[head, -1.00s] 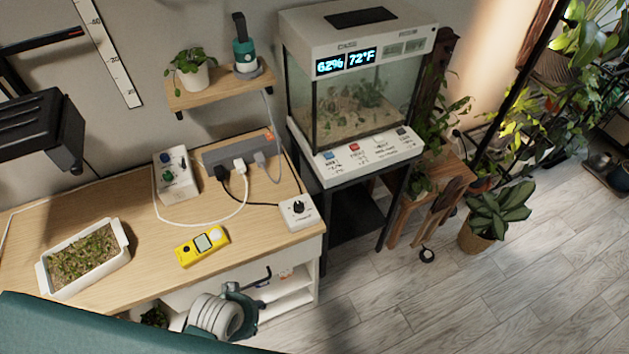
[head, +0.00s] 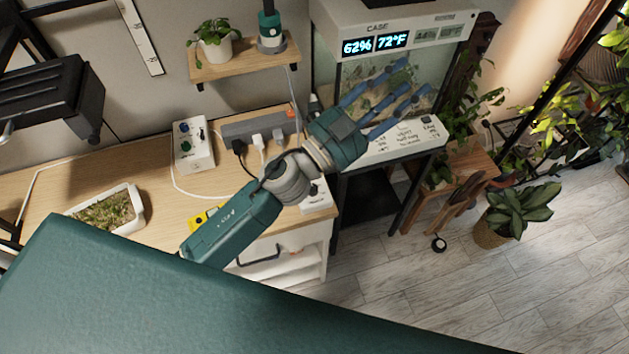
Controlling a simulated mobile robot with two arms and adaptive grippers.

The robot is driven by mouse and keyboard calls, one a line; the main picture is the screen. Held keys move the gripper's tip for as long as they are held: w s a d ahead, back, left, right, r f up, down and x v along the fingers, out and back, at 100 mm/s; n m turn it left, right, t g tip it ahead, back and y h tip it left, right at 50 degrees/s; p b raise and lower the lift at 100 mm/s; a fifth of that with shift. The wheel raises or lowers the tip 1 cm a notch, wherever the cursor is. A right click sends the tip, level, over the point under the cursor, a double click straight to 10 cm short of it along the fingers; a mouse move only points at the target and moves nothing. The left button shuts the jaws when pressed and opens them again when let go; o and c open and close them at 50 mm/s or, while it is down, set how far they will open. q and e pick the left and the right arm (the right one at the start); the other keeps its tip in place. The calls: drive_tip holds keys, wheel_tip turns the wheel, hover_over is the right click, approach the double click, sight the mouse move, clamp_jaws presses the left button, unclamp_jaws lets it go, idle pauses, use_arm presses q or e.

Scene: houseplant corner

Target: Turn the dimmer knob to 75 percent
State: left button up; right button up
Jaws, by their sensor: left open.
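A white dimmer box (head: 318,205) sits at the right front corner of the wooden desk. My left arm crosses in front of it, so its black knob is hidden and its setting cannot be read. My left gripper (head: 408,92) has blue fingers spread open and empty. It appears in front of the glass terrarium case, up and to the right of the dimmer box in the picture. My right gripper is not in view.
The terrarium case (head: 440,35) shows 62% and 72°F. A power strip (head: 240,130), a white box with coloured knobs (head: 193,150), a planted tray (head: 135,212) and a partly covered yellow meter (head: 199,219) are on the desk.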

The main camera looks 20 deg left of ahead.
use_arm(q)
drive_tip(key=s+d+f+m+g+h, duration=0.2)
drive_tip(key=s+d+m+g+h, duration=0.4)
drive_tip(key=d+m+g, duration=0.55)
drive_tip(key=m+g+y+p, duration=0.1)
drive_tip(key=m+g+y, duration=0.45)
drive_tip(key=y, duration=1.35)
hover_over(313, 187)
wheel_tip(313, 187, down, 21)
wheel_tip(313, 187, down, 8)
drive_tip(key=p, duration=0.2)
drive_tip(key=shift+f+p, duration=0.1)
drive_tip(key=shift+p, duration=0.3)
drive_tip(key=shift+f, duration=0.7)
drive_tip(key=shift+a, duration=0.1)
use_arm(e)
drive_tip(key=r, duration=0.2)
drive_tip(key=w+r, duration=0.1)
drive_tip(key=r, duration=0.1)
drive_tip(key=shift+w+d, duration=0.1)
